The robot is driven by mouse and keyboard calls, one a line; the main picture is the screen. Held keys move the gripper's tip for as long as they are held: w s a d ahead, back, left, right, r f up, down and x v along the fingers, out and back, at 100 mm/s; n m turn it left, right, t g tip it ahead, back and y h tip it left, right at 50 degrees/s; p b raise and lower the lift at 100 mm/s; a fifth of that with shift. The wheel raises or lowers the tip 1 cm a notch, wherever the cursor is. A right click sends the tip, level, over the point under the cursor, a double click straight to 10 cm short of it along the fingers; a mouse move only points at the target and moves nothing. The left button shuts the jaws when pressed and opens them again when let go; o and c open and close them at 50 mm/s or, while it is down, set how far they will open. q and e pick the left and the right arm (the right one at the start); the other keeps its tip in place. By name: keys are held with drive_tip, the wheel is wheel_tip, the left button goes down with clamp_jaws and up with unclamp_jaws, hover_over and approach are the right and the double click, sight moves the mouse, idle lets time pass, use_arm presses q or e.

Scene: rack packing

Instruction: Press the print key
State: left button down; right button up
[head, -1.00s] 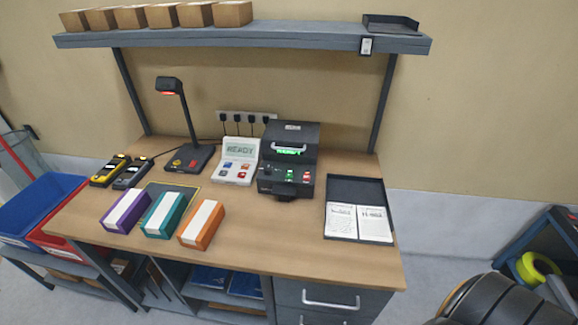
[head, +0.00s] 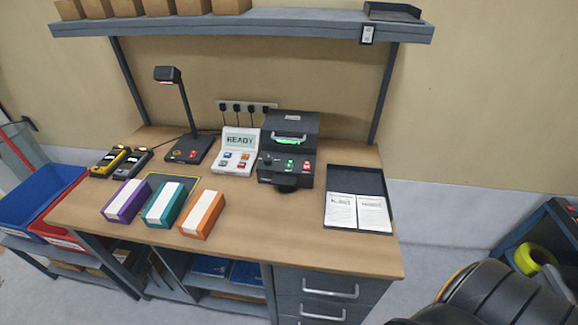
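A white key panel (head: 237,153) stands on the workbench with a screen reading "READY". It has several small coloured keys (head: 236,160) below the screen, too small to read, so I cannot tell which is the print key. A black printer-like machine (head: 288,150) stands just right of it, with a handle, a green display and green and red lit buttons on its front. Neither of my grippers shows in the head view.
Purple, teal (head: 166,204) and orange boxes stand on the bench (head: 270,235) front. A scanner lamp (head: 182,115) is behind them, two handheld devices (head: 120,161) at left. A black tray (head: 357,185) with two printed sheets lies at right. A shelf (head: 250,33) hangs above.

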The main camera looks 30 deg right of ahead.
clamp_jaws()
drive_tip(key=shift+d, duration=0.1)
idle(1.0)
